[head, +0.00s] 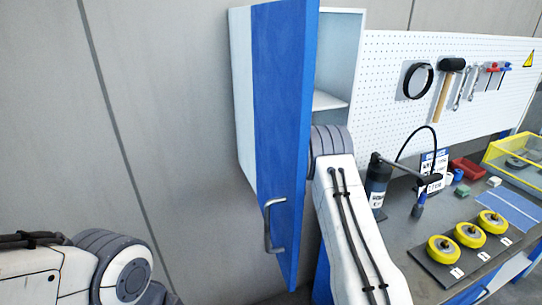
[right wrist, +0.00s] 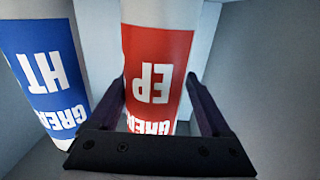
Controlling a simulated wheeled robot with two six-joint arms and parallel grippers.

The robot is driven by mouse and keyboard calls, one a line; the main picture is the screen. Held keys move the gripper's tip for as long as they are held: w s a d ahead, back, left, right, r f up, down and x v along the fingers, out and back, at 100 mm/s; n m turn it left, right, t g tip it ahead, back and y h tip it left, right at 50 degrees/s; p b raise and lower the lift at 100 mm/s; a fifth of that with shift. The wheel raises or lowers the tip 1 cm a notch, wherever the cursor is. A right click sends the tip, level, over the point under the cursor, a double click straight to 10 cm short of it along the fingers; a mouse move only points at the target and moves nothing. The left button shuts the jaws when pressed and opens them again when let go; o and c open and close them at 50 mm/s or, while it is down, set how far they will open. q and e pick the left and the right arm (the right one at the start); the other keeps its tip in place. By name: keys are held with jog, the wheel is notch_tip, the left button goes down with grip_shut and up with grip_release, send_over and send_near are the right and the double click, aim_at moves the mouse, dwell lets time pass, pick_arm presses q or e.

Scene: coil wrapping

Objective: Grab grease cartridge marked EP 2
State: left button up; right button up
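In the right wrist view a white cartridge with a red label (right wrist: 157,70) stands in front of my right gripper (right wrist: 156,82). Its label reads "EP" and part of "GREASE", upside down in this view; no number shows. The gripper's two dark fingers are open, one on each side of the red-labelled cartridge, with a narrow gap visible beside it. A cartridge with a blue label (right wrist: 47,72) reading "HT" stands to the left. In the head view my right arm reaches into the cabinet, and its gripper is hidden behind the blue door. My left gripper is out of view.
The cabinet's blue door (head: 283,140) stands open, with a shelf (head: 327,101) inside. To the right are a pegboard (head: 390,70) with tools and a workbench (head: 405,237) with yellow wheels (head: 468,235), a dark bottle (head: 377,187) and a yellow-framed bin (head: 520,150).

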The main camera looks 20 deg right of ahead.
grip_shut()
jog(key=shift+r, duration=0.15)
